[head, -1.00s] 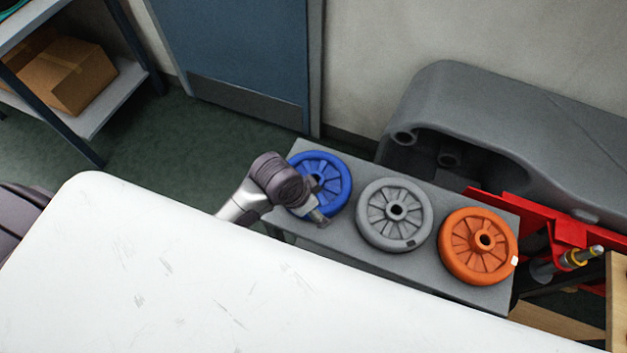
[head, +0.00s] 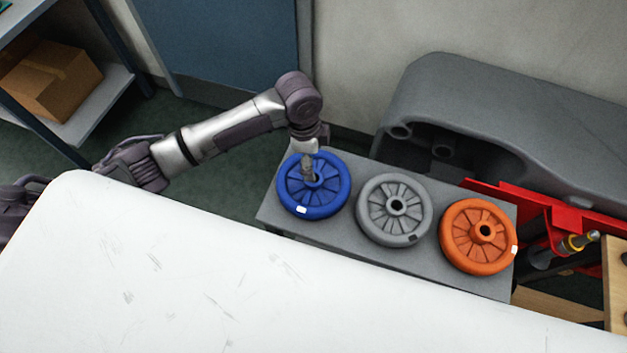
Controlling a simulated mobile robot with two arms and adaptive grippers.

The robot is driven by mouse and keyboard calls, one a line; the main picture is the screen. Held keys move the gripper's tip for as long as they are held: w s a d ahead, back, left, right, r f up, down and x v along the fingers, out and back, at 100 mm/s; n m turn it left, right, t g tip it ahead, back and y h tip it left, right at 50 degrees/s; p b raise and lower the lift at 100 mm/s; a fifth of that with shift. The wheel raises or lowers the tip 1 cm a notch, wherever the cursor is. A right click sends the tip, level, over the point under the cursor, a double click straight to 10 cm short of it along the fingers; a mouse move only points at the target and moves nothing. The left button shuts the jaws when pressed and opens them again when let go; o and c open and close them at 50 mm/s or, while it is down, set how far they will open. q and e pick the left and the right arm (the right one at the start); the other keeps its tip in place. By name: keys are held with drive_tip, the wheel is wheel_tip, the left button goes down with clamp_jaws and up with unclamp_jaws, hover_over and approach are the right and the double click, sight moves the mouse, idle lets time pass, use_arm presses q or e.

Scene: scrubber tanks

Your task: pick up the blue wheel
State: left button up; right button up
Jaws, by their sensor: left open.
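The blue wheel (head: 335,201) lies flat at the left end of a grey bench (head: 300,232). It has spokes, a centre hub and a small white patch on its front rim. My left gripper (head: 309,178) points down over the wheel, with its fingers at or just above the hub. It is open, though the fingers look close together from here. Part of the wheel's far side and hub is hidden behind the gripper. Whether the fingers touch the wheel cannot be told. My right gripper is not in view.
A grey wheel (head: 376,228) and an orange wheel (head: 461,255) lie right of the blue one. A white surface (head: 180,275) fills the foreground. Behind the bench are a large grey moulded body (head: 500,115) and red parts (head: 520,208). A shelf with a cardboard box (head: 50,80) is at left.

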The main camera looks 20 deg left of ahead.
use_arm(q)
drive_tip(key=f+p, duration=0.1)
drive_tip(key=f, duration=0.6)
drive_tip(key=shift+s, duration=0.2)
drive_tip(key=shift+d+f, duration=0.1)
drive_tip(key=shift+f, duration=0.55)
clamp_jaws()
drive_tip(key=shift+w+r, duration=0.1)
